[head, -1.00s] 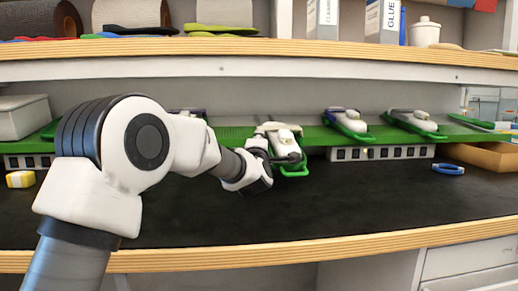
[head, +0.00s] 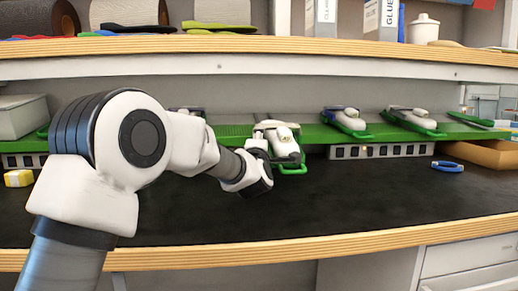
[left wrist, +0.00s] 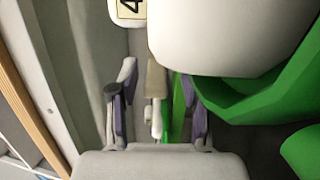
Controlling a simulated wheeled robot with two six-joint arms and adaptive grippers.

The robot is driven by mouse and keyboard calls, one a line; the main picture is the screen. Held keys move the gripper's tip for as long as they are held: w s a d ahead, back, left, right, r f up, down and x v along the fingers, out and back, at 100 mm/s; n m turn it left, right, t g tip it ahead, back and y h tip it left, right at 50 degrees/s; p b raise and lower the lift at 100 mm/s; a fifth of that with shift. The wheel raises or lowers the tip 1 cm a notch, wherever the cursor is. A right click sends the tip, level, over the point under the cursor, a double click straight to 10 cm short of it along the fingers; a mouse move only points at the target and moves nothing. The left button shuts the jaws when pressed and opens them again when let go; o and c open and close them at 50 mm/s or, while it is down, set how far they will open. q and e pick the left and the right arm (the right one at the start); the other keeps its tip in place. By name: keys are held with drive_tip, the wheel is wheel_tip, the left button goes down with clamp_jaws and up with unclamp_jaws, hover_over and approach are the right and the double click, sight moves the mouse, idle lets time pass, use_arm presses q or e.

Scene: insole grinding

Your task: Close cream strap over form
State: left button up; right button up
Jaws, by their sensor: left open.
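A white form on a green base (head: 283,142) stands at the middle of the green shelf in the head view. In the left wrist view, the large white form (left wrist: 230,35) and its green base (left wrist: 255,100) fill the upper right. A narrow cream strap (left wrist: 155,85) runs alongside the form. My left gripper (left wrist: 160,85) is open. Its two purple-grey fingers lie on either side of the strap, and I cannot tell whether either touches it. In the head view my left wrist partly hides the form's left side. My right gripper is not in view.
More green-based forms stand on the green shelf (head: 220,133), including one to the right (head: 345,118). A blue ring-shaped item (head: 447,166) and a yellow block (head: 18,178) lie on the black worktop (head: 350,200). The worktop's front middle is clear. An upper shelf overhangs.

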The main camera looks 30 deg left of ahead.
use_arm(q)
drive_tip(key=v, duration=1.1)
drive_tip(key=shift+d, duration=0.15)
